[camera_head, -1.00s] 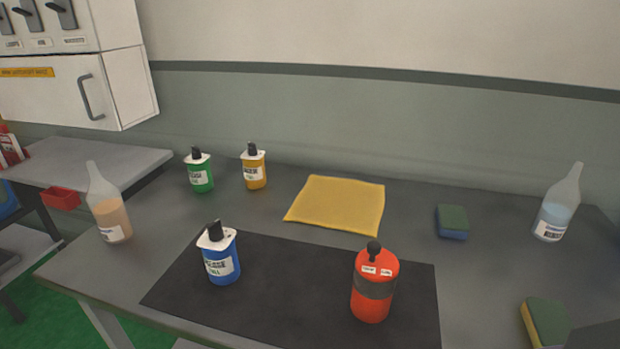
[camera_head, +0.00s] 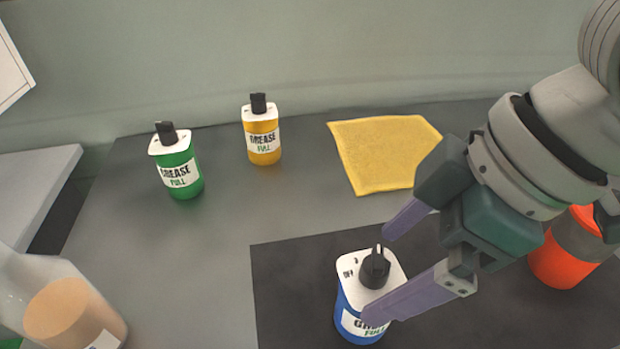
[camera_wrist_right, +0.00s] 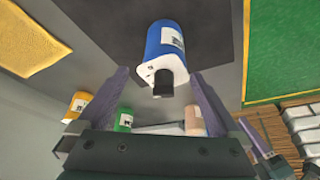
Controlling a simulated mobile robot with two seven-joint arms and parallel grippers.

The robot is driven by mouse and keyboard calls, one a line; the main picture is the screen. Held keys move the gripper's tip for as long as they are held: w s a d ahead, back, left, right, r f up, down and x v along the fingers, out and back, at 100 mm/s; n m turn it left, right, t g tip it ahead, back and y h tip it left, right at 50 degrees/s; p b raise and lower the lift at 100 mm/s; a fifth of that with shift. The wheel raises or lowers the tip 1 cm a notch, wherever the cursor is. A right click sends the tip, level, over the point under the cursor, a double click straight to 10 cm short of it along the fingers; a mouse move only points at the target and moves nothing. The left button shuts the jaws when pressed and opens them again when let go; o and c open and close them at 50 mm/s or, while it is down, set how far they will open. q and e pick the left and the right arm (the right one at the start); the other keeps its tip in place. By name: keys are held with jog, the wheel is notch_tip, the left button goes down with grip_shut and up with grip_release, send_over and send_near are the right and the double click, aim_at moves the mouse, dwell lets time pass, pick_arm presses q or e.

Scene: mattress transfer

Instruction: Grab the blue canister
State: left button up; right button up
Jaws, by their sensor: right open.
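The blue canister (camera_head: 350,318) has a white top, a black knob and a grease label. It stands upright on the black mat (camera_head: 290,270) in the head view. My right gripper (camera_head: 384,268) is open, with its purple fingers reaching toward the canister's top; one finger overlaps its label in the picture. In the right wrist view the blue canister (camera_wrist_right: 165,45) lies ahead, with its black knob between the spread fingers (camera_wrist_right: 162,85). Whether a finger touches it I cannot tell.
A green canister (camera_head: 180,172) and a yellow canister (camera_head: 262,140) stand behind to the left. A yellow cloth (camera_head: 375,160) lies at the back. A red canister (camera_head: 560,260) is partly hidden behind my right arm. A bottle (camera_head: 70,310) stands at front left.

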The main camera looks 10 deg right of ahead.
aim_at(356, 292)
jog(key=shift+x, duration=1)
jog(key=x, duration=0.5)
jog(key=shift+s+a+f+b, duration=0.1)
jog(key=shift+s+f+b, duration=0.1)
jog(key=shift+s+b, duration=0.1)
grip_shut()
